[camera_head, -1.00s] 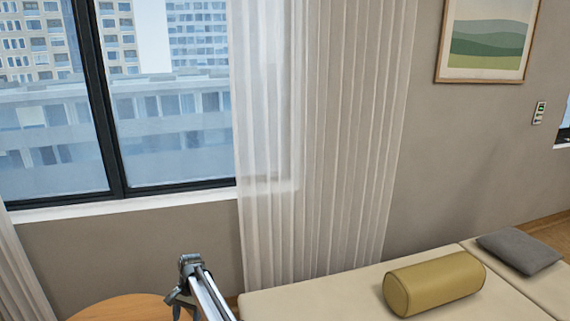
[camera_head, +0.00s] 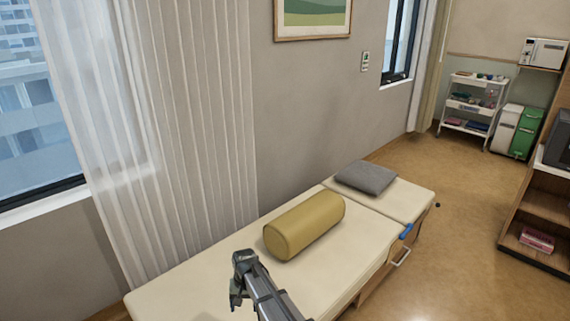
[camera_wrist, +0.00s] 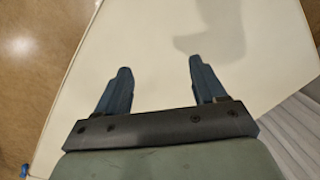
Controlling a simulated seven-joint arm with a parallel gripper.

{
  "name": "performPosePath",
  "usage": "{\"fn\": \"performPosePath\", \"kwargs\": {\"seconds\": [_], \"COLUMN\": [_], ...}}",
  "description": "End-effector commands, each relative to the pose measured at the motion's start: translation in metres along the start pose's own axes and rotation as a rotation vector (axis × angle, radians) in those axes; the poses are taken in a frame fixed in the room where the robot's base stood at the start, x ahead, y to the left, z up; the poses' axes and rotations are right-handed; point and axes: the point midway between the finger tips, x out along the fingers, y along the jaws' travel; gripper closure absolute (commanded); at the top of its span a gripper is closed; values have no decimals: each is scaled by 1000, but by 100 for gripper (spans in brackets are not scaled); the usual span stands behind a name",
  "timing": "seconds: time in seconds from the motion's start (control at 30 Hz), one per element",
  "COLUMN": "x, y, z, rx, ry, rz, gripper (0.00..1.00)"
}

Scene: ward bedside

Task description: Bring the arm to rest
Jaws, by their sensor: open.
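My gripper (camera_wrist: 158,80) is open and empty in the wrist view, its two dark blue fingers spread over the pale bed top (camera_wrist: 130,35). A shadow falls on the bed surface beyond the fingers. In the head view my gripper (camera_head: 236,284) shows at the lower middle, over the cream bed (camera_head: 185,290). It is in front of the mustard bolster (camera_head: 305,226) in the picture and looks apart from it. My arm runs out of the bottom edge.
A grey pillow (camera_head: 366,178) lies at the bed's far end. A curtain (camera_head: 190,120) hangs along the bed's left side. A white cart (camera_head: 473,104), bins (camera_head: 517,131) and a wooden shelf (camera_head: 530,205) stand to the right. Open floor (camera_head: 450,250) lies between bed and shelf.

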Motion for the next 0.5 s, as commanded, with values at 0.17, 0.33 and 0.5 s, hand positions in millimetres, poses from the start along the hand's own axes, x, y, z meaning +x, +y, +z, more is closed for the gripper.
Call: {"fn": "performPosePath", "kwargs": {"seconds": [0.17,0.33,0.5], "x": [-3,-6,-8], "y": [90,165,226], "z": [22,46,75], "rx": [30,53,70], "ry": [28,52,72], "rz": [13,30,47], "gripper": [30,30,30]}}
